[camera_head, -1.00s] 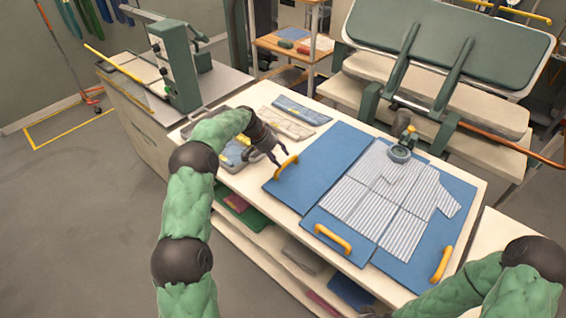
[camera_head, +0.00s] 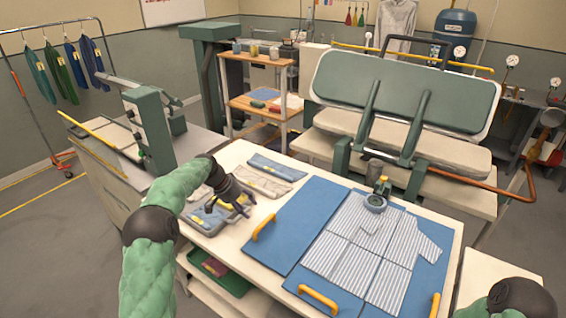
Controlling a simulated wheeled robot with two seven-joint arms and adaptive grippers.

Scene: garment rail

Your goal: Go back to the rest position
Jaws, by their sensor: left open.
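My left gripper (camera_head: 238,202) is open and empty. It is above the left part of the table, over a grey tray (camera_head: 203,224) with folded pieces in it, and left of the blue folding board (camera_head: 293,233). My left arm comes in from the lower left. At the lower right only a dark joint and a bit of green of my right arm show, and its gripper is out of view.
The board has yellow handles (camera_head: 318,298). A press with a green padded lid (camera_head: 405,90) stands behind the table. A green machine (camera_head: 152,128) stands on the left bench. A garment rail (camera_head: 50,30) is at the far left. Folded cloths (camera_head: 276,167) lie at the table's back.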

